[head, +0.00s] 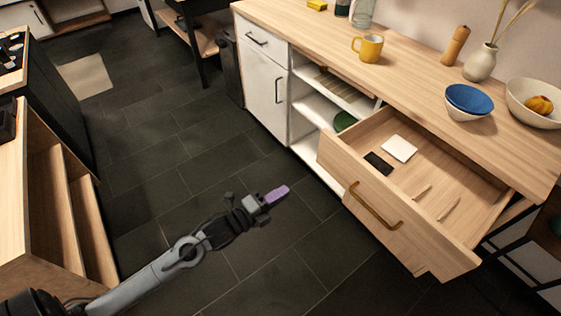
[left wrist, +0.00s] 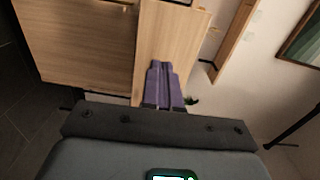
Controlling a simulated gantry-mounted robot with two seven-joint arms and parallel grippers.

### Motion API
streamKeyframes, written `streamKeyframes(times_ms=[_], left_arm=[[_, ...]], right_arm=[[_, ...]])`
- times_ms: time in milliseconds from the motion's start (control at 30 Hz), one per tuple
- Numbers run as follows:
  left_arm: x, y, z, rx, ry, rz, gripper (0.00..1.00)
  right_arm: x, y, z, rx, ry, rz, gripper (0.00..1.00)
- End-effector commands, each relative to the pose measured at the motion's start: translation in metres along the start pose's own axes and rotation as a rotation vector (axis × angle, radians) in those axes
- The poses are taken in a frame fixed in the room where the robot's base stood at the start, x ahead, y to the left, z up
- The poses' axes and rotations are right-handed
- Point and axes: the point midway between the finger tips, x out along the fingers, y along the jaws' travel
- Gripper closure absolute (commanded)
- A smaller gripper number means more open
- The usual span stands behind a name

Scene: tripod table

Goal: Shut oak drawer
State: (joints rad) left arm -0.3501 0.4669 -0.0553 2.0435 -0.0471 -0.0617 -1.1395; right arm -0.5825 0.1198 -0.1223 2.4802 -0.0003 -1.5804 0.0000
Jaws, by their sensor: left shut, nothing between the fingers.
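The oak drawer (head: 352,183) stands pulled out from under the wooden counter in the head view, with a brass bar handle (head: 374,206) on its front. Inside it lie a white square item, a dark flat item and two thin sticks. My left gripper (head: 278,194) has purple fingers that are shut and empty. In the head view it shows to the left of the drawer front, apart from it in the picture. In the left wrist view the shut fingers (left wrist: 165,86) point toward pale wood panels (left wrist: 85,45). My right gripper is not in view.
The counter (head: 410,72) holds a yellow mug (head: 368,48), a blue bowl (head: 469,100), a vase (head: 480,63) and a larger bowl (head: 535,102). A white cabinet (head: 264,90) stands left of open shelves. A wooden shelf unit (head: 60,200) is at the left. Dark floor between is clear.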

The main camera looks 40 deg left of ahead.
Motion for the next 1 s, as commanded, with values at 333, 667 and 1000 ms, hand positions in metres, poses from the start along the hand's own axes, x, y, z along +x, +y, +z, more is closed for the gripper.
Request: streamKeyframes(times_ms=[333,667,1000], left_arm=[[0.033,-0.012,0.003,0.015,0.005,-0.024,1.0],[0.09,-0.012,0.002,0.013,0.005,-0.023,1.0],[0.134,-0.013,0.002,0.014,0.004,-0.021,1.0]], right_arm=[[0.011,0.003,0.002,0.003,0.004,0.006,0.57],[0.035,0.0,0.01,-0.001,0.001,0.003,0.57],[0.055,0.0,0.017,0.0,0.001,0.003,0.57]])
